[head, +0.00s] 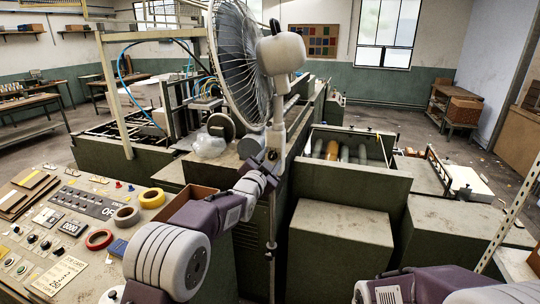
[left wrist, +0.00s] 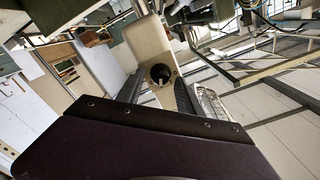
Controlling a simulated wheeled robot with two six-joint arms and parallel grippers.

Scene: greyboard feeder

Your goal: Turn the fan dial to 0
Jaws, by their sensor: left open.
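The fan (head: 240,65) stands on a pole behind my left arm in the head view, with its beige motor housing (head: 281,53) facing me. My right gripper is out of view.
A control panel (head: 88,208) with buttons and tape rolls (head: 152,197) lies at left. Green machine cabinets (head: 340,236) stand right of the pole. An open-topped bin (head: 345,172) with rollers is behind them. Open floor (head: 400,120) lies at the back right.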

